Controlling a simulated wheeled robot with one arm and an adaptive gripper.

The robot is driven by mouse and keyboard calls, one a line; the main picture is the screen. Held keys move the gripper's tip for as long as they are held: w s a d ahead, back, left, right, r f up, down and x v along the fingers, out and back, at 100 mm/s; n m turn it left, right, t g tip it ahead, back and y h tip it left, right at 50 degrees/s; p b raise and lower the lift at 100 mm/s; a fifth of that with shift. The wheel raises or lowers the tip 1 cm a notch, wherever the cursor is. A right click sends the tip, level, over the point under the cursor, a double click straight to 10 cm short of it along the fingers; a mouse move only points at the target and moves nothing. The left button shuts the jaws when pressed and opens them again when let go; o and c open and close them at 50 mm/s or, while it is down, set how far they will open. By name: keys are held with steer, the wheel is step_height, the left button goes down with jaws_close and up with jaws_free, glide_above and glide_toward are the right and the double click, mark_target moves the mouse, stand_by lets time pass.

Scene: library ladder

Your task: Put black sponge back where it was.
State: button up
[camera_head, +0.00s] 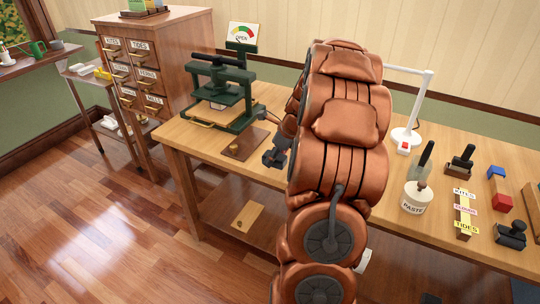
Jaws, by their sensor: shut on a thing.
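My gripper (275,156) shows at the left side of my arm, over the left part of the wooden workbench (263,172), just right of a flat brown board. It is small and dark in this view, and its jaws are shut on a small dark thing that looks like the black sponge. The outline of the sponge cannot be told apart clearly from the dark fingers. My arm hides the middle of the bench.
A green press (222,95) stands behind left of my gripper, with the brown board (244,144) before it. Right of my arm stand a white lamp (410,130), a paste pot (415,198), a label strip (464,214) and black-handled stamps (511,234). A drawer cabinet (150,70) stands left.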

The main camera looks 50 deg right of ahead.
steer(key=w+d, duration=0.1)
steer(key=w, duration=0.1)
steer(key=w+d, duration=0.1)
steer(key=w, duration=0.1)
steer(key=shift+d+f, duration=0.25)
steer(key=shift+d, duration=0.05)
steer(key=shift+f+p, duration=0.5)
steer(key=shift+f, duration=1.2)
steer(key=shift+f, duration=0.1)
steer(key=o, duration=1.3)
